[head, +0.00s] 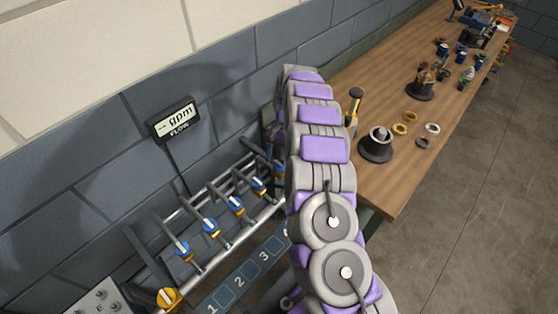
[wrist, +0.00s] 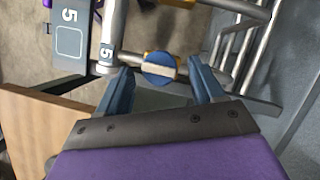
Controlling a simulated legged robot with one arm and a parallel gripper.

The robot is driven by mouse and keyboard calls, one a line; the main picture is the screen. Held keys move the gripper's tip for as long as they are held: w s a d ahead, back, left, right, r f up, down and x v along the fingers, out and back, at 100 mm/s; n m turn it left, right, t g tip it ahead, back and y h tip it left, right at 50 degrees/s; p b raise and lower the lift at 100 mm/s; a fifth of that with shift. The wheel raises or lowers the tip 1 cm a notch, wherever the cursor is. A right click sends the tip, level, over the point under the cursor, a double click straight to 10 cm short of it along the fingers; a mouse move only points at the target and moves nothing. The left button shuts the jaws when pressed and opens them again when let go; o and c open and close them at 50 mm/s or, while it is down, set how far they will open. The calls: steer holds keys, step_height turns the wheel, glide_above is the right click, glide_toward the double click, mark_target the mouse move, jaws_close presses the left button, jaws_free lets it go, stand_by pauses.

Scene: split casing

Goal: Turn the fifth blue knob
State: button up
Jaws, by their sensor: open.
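In the wrist view, a blue round knob (wrist: 158,68) with a pale bar across its face sits on a pipe, beside a tag (wrist: 107,55) marked 5. My gripper (wrist: 160,73) is open, with one dark blue finger on each side of the knob in the picture. Gaps show on both sides; I cannot tell how deep the fingers reach. In the head view, several other blue knobs (head: 210,227) with yellow bases stand along the pipe rack.
A flow display (head: 174,120) reading gpm hangs on the wall. Numbered plates (head: 246,274) run along the rack. A wooden bench (head: 400,190) with tools, rings and a dark round stand (head: 376,147) lies right of my arm. Open floor is at the far right.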

steer(key=shift+s+a+f, duration=0.15)
steer(key=shift+s+f, duration=0.1)
steer(key=shift+f, duration=0.3)
steer(key=c, duration=1)
